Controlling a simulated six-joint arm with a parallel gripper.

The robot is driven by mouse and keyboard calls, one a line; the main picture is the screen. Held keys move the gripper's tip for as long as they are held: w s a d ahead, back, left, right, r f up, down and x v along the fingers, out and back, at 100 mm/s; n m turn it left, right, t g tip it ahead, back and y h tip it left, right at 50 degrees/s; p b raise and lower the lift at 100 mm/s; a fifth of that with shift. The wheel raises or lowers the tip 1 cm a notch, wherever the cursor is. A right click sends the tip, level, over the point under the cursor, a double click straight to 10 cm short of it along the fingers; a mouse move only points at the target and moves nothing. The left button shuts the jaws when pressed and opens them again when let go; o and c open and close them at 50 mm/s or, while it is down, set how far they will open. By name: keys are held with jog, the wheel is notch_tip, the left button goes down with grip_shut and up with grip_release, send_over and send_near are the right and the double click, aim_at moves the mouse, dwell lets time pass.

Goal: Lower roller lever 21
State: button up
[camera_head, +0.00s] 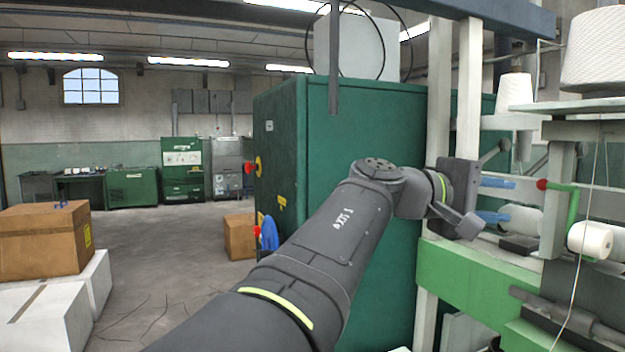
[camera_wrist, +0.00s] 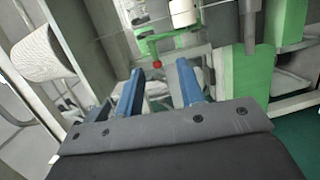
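A green roller lever (camera_head: 572,210) with a red ball knob (camera_head: 542,184) stands on the spinning frame at the right, beside a white yarn roll (camera_head: 590,241). I see no number on it. In the wrist view the green lever (camera_wrist: 165,42) lies ahead, and its red knob (camera_wrist: 157,64) shows between the fingertips. My gripper (camera_head: 512,200) is open, with two blue fingers pointing right toward the knob. It also shows in the wrist view (camera_wrist: 160,68). The fingers look short of the knob, and nothing is held between them.
Large white yarn cones (camera_head: 515,92) sit above on the frame. A green beam (camera_head: 470,275) runs below my gripper. A tall green cabinet (camera_head: 350,130) stands behind my arm. A cardboard box (camera_head: 40,245) is far left. Open floor lies at left centre.

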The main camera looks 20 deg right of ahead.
aim_at(557, 187)
jog(key=w+d+f+m+g+h, duration=0.1)
jog(key=w+d+m+g, duration=0.25)
jog(key=w+d, duration=0.25)
jog(key=shift+n, duration=0.45)
jog(key=x, duration=1.7)
jog(key=shift+w+d+r, duration=0.2)
jog(key=shift+d+r, duration=0.1)
jog(key=shift+r, duration=0.05)
grip_shut()
